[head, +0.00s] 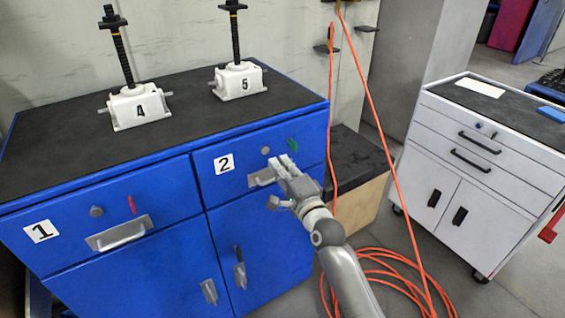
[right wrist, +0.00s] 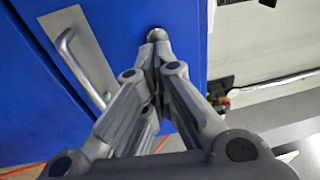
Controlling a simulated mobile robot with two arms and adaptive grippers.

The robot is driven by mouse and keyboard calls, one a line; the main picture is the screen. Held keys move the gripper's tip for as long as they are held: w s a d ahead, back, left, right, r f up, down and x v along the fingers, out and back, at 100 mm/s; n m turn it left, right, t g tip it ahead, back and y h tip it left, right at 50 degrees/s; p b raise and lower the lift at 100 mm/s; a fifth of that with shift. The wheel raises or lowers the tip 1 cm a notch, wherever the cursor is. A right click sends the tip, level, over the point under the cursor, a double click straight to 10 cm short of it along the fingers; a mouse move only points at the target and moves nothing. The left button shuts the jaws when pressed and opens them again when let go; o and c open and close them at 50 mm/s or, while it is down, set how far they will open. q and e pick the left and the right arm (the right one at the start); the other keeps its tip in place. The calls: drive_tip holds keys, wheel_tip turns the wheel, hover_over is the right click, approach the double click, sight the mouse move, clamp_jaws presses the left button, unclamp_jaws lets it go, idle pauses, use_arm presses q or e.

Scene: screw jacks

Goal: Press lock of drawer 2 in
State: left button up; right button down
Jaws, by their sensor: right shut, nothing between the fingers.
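Drawer 2 (head: 243,178) is the upper right drawer of the blue cabinet and looks closed. It has a label "2" (head: 224,164), a grey handle and a green mark (head: 292,145). Its round grey lock (head: 265,151) sticks out above the handle (head: 259,178). In the right wrist view the lock (right wrist: 157,35) shows just beyond my fingertips, with the handle (right wrist: 80,62) to its left. My right gripper (head: 281,163) is shut and empty in front of the drawer; it also shows in the wrist view (right wrist: 152,68). I cannot tell whether it touches the lock. My left gripper is not in view.
Drawer 1 (head: 165,190) is to the left, with its own lock (head: 97,211) and a red mark. White screw jacks 4 (head: 140,106) and 5 (head: 239,81) stand on the cabinet top. An orange hose (head: 385,275) lies on the floor. A white tool cabinet (head: 470,190) stands at right.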

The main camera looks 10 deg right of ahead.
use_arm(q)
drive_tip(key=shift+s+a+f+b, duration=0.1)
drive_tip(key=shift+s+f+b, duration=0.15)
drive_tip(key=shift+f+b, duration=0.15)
use_arm(e)
drive_tip(key=v, duration=1)
drive_tip(key=shift+w+f, duration=0.15)
